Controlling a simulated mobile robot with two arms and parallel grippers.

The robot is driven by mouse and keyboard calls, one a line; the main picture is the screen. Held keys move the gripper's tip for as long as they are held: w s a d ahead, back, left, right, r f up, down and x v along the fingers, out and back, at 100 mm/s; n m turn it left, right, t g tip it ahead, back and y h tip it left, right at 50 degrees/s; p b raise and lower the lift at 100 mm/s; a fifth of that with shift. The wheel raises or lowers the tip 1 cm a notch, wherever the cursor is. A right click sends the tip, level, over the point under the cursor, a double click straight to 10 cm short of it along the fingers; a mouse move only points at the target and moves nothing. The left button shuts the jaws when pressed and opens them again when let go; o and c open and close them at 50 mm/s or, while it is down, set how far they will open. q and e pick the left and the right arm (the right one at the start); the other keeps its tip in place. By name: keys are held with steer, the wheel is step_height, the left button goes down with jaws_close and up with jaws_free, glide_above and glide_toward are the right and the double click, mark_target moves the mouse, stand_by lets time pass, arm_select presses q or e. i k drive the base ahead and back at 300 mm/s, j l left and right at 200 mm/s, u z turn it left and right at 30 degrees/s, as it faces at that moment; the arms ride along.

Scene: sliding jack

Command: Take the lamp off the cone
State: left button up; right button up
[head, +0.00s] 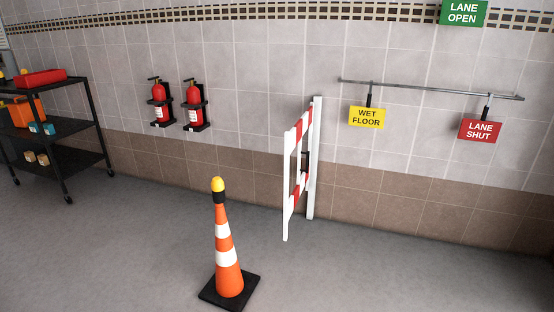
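An orange traffic cone (228,275) with white bands and a black square base stands upright on the grey floor, left of the middle in the head view. A lamp (218,188) with a yellow dome and a black lower part sits upright on the cone's tip. Neither of my grippers shows in the head view, so nothing is seen near the cone or the lamp.
A red-and-white barrier gate (291,185) stands on a white post (315,160) behind and right of the cone. A black shelf cart (75,160) stands at left. Fire extinguishers (160,105) and a sign rail (430,91) are on the wall. The floor around the cone is clear.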

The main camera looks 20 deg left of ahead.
mark_target(217, 186)
steer(key=i+u, duration=0.15)
steer(key=i, duration=0.5)
steer(key=i+l+u, duration=0.15)
steer(key=i, duration=0.45)
steer(key=i+l+u, duration=0.15)
steer(key=i, duration=0.5)
